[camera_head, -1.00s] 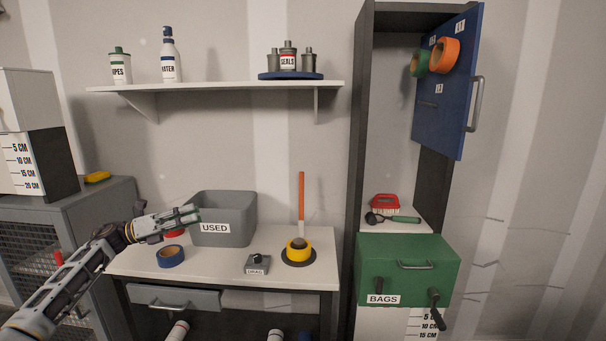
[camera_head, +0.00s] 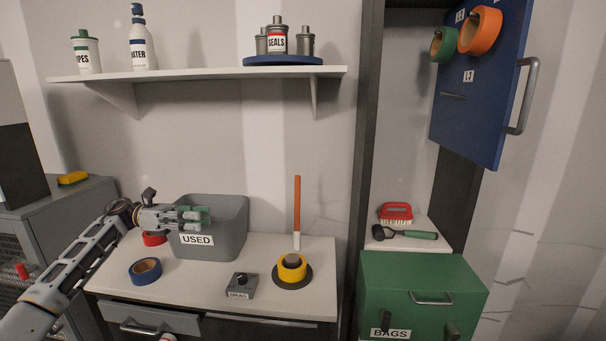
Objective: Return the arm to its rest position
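My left arm comes in from the lower left. My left gripper (camera_head: 202,217) is in front of the grey bin labelled USED (camera_head: 222,239), near its rim on the left side, above the bench. A bit of green shows at its fingers; I cannot tell whether this is part of the gripper or something held. Whether the fingers are open or shut is unclear. The gripper hides part of the bin's front. My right gripper is not in view.
On the bench (camera_head: 200,290) are blue tape (camera_head: 145,271), a red roll (camera_head: 154,239), a DRAG block (camera_head: 240,287) and yellow tape (camera_head: 292,267) beside an upright orange-and-white stick (camera_head: 297,208). A shelf (camera_head: 200,74) hangs above. The blue cabinet door (camera_head: 478,110) stands open at right.

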